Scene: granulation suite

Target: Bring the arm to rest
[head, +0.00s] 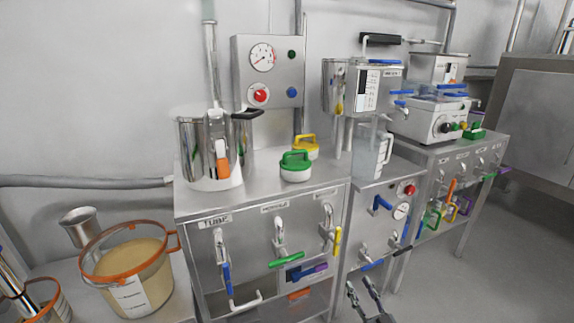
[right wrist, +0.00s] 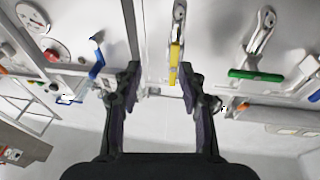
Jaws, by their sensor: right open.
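My right gripper (head: 361,285) is at the bottom of the head view, in front of the steel cabinets. In the right wrist view its two dark fingers (right wrist: 159,72) stand apart with nothing between them. A yellow valve handle (right wrist: 176,62) shows just beyond the fingertips there, and it hangs on the cabinet front in the head view (head: 337,241). I cannot tell how far the fingers are from it. My left gripper is not in view.
A steel cabinet (head: 240,203) carries a pot (head: 195,150) and a green-lidded container (head: 295,166). An orange-rimmed tub (head: 135,280) stands at lower left. Open floor (head: 490,265) lies at right.

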